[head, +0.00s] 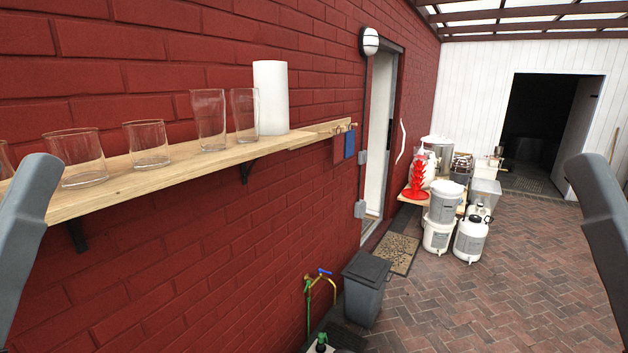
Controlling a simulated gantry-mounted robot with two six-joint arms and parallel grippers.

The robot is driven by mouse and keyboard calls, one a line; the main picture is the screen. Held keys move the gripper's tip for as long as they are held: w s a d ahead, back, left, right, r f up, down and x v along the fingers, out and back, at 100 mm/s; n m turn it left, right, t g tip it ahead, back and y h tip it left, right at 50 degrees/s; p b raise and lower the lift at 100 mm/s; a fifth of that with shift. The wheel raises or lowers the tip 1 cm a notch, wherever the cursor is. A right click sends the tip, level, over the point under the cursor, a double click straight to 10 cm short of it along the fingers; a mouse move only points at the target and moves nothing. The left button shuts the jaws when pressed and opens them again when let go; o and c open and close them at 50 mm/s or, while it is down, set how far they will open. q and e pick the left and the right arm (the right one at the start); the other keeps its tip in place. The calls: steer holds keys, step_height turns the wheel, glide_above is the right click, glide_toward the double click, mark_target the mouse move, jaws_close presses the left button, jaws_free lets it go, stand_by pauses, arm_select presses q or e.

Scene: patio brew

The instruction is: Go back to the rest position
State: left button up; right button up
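In the head view a grey part of my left arm shows at the left edge, in front of the wooden shelf. A matching grey part of my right arm shows at the right edge, over the brick paving. The two stand far apart at about the same height. Neither gripper's fingers show in this view, so I cannot see whether they hold anything.
A wooden shelf (190,167) with several clear glasses and a white cylinder (271,98) runs along the red brick wall. A grey bin (366,290) stands below near a tap (322,273). White buckets (438,236) stand ahead. The paving (520,290) at right is clear.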

arm_select(q)
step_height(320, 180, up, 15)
steer(key=p, duration=1.2)
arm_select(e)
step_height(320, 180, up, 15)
arm_select(q)
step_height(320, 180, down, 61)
steer(key=b, duration=6.1)
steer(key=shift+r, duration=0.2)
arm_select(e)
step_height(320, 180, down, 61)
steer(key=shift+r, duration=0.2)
